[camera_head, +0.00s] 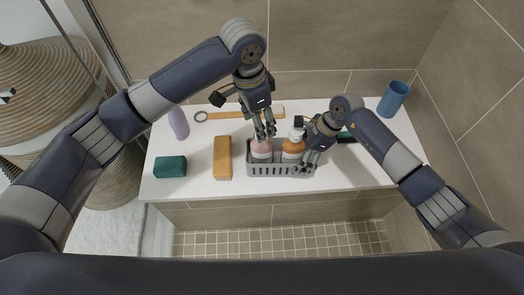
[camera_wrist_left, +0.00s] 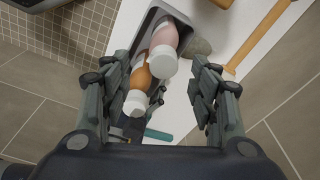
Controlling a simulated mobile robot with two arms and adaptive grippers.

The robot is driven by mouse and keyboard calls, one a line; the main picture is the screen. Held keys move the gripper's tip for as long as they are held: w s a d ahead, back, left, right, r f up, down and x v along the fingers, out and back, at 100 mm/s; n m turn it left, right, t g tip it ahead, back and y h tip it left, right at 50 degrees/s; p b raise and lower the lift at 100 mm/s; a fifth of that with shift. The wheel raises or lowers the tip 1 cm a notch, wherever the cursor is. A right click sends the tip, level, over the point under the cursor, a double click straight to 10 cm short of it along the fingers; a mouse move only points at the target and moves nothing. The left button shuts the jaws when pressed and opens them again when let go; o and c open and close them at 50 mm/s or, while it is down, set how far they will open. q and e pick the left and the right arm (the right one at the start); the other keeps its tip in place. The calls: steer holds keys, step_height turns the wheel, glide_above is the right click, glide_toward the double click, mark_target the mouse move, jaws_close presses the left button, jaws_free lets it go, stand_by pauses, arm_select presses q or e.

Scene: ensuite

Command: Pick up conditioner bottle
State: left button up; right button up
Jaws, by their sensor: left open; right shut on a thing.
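A grey slotted caddy (camera_head: 283,170) stands at the front of the white ledge. It holds a pink bottle (camera_head: 262,155) and an orange bottle (camera_head: 292,152); I cannot tell which is the conditioner. The pink bottle (camera_wrist_left: 164,42) and orange bottle (camera_wrist_left: 141,82) show white caps in the left wrist view. My left gripper (camera_head: 265,132) is open and points down right over the pink bottle; in the left wrist view its fingers (camera_wrist_left: 160,92) stand apart with nothing gripped. My right gripper (camera_head: 304,167) is shut at the caddy's right end, its fingertips partly hidden.
A yellow block (camera_head: 222,158), a teal block (camera_head: 170,166) and a lavender bottle (camera_head: 179,123) are on the left of the ledge. A wooden brush (camera_head: 235,114) lies behind. A blue cup (camera_head: 393,98) stands at the back right. The ledge's right front is clear.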

arm_select(q)
glide_above(262, 149)
steer(key=w, duration=0.2)
steer(key=shift+f, duration=3.1)
steer(key=shift+c, duration=0.6)
steer(key=shift+r, duration=0.1)
jaws_close()
